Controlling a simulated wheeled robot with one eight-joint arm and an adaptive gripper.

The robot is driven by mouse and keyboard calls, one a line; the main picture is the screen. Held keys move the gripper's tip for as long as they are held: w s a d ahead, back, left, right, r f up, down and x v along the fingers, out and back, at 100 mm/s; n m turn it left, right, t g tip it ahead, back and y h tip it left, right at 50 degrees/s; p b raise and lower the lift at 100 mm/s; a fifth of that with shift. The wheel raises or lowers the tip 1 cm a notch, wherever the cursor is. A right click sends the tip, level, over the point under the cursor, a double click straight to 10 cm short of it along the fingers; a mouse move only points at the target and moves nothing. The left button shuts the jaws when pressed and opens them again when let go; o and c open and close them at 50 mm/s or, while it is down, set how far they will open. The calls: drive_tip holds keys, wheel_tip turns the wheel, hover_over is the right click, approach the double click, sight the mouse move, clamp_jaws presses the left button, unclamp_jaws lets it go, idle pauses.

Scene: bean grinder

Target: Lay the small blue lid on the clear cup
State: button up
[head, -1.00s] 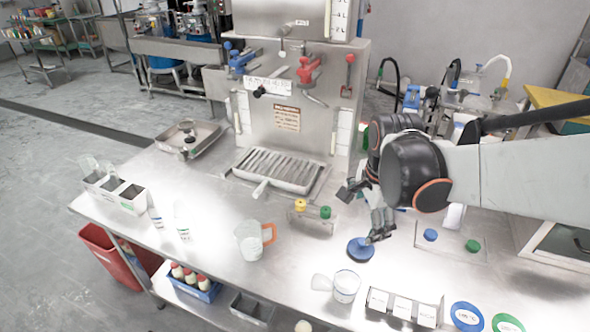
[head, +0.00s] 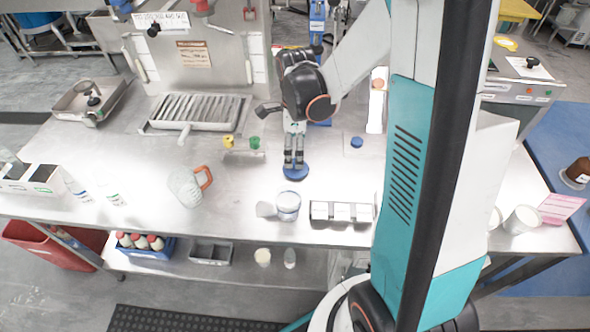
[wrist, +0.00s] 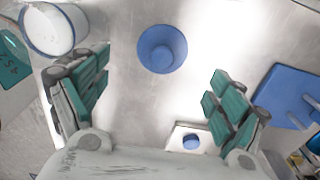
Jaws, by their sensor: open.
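The small blue lid (head: 296,172) lies flat on the steel table. It is round with a raised middle, and in the wrist view the lid (wrist: 162,48) shows whole, just beyond the gap between my fingers. My gripper (head: 294,164) points down above the lid, and its fingers (wrist: 160,85) are apart with nothing between them. The clear cup (head: 288,206) stands upright in front of the lid, near the table's front edge. The cup (wrist: 48,30) has a blue rim and is at the upper left in the wrist view.
A clear pitcher (head: 186,187) with an orange handle stands left. A compartmented holder (head: 342,213) is right of the cup. A smaller blue piece (head: 357,142) sits on a plate behind right. The steel grinder (head: 195,60) stands at the back.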

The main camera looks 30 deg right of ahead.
drive_tip(key=f+b, duration=0.1)
drive_tip(key=f, duration=0.2)
drive_tip(key=f+b, duration=0.2)
drive_tip(key=f, duration=0.2)
drive_tip(key=shift+w+d+f, duration=0.1)
drive_tip(key=shift+w, duration=0.1)
drive_tip(key=shift+s, duration=0.1)
drive_tip(key=c, duration=1.1)
drive_tip(key=shift+o, duration=0.2)
